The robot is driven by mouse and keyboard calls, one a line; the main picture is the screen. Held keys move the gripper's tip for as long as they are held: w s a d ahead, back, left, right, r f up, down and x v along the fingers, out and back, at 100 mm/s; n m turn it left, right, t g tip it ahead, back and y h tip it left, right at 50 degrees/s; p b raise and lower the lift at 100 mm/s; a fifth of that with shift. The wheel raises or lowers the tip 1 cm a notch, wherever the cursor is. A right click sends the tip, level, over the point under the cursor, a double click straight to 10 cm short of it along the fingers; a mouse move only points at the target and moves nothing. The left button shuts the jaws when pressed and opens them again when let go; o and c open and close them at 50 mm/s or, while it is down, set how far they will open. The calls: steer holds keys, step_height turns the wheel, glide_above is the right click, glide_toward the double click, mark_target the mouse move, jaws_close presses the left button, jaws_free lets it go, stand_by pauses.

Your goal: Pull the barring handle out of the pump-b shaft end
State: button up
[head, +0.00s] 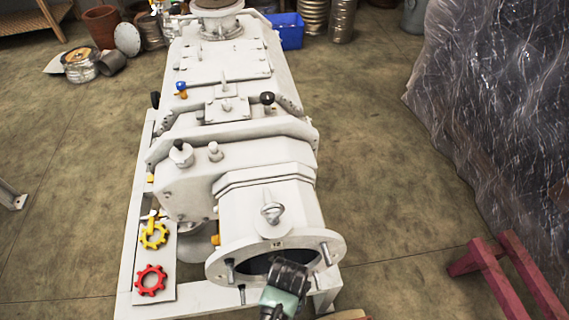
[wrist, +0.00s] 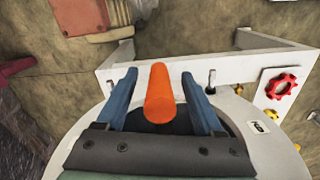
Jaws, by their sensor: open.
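The orange barring handle (wrist: 159,94) shows in the wrist view as a rounded bar standing out from the dark opening of the pump's round end flange (wrist: 92,112). My gripper (wrist: 158,76) is open, with one blue finger on each side of the handle. Gaps show between the handle and both fingers. In the head view my gripper (head: 284,285) is in front of the flange (head: 217,268) of the white pump (head: 262,205). The handle cannot be made out there, and its inner end at the shaft is hidden in the wrist view.
Studs stick out around the flange. A red handwheel (head: 151,280) and a yellow one (head: 153,236) sit on a plate on the white frame (head: 126,282) at left. A dark red stand (head: 490,270) is at right, near a plastic-wrapped bulk (head: 490,110). Floor between is clear.

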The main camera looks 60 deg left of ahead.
steer(key=shift+f, duration=0.5)
jaws_close()
